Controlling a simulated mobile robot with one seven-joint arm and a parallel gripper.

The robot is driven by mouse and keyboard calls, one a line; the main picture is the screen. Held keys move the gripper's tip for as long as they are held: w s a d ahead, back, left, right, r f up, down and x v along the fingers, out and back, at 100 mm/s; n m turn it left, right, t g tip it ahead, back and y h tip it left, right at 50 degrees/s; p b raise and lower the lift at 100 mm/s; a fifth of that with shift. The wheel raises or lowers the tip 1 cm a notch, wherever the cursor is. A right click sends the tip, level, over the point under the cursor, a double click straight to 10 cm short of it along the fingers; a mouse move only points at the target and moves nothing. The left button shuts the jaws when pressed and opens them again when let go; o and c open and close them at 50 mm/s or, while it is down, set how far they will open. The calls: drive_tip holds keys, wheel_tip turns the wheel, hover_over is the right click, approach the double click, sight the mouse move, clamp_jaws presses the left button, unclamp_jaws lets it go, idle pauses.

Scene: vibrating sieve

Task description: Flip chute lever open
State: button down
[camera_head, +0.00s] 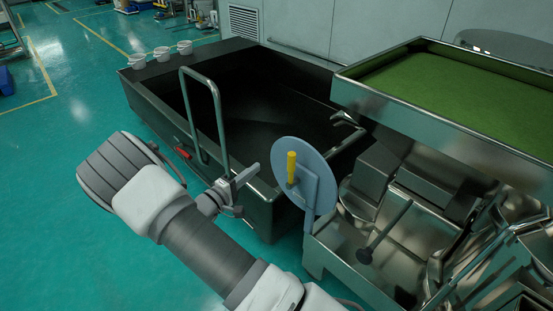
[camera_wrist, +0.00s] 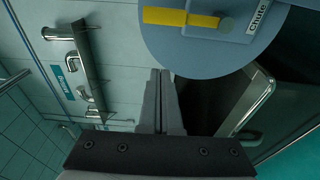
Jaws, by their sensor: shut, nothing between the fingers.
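The chute lever (camera_head: 291,166) has a yellow handle and stands upright in the head view, in front of a round grey-blue disc (camera_head: 318,160). In the wrist view the yellow handle (camera_wrist: 180,17) lies sideways at the top, on the disc (camera_wrist: 190,60) beside a plate labelled "Chute" (camera_wrist: 262,18). My gripper (camera_head: 256,171) is shut and empty, just left of the handle in the head view. In the wrist view its fingertips (camera_wrist: 164,73) sit together below the handle, with a visible gap between.
A dark open bin (camera_head: 240,120) with a metal push handle (camera_head: 214,90) stands behind my gripper. A metal sieve tray (camera_head: 430,122) with green material is at the right, above shiny machine parts. White cups (camera_head: 162,54) sit on the bin's far ledge.

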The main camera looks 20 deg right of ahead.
sight(293, 169)
idle(0.3)
drive_tip(key=d+b, duration=0.4)
drive_tip(key=d, duration=0.5)
drive_tip(key=shift+w+d, duration=0.2)
drive_tip(key=shift+w, duration=0.15)
drive_tip(key=shift+s, duration=0.1)
idle(0.4)
drive_tip(key=shift+s+d+r+m, duration=0.1)
drive_tip(key=shift+m, duration=0.2)
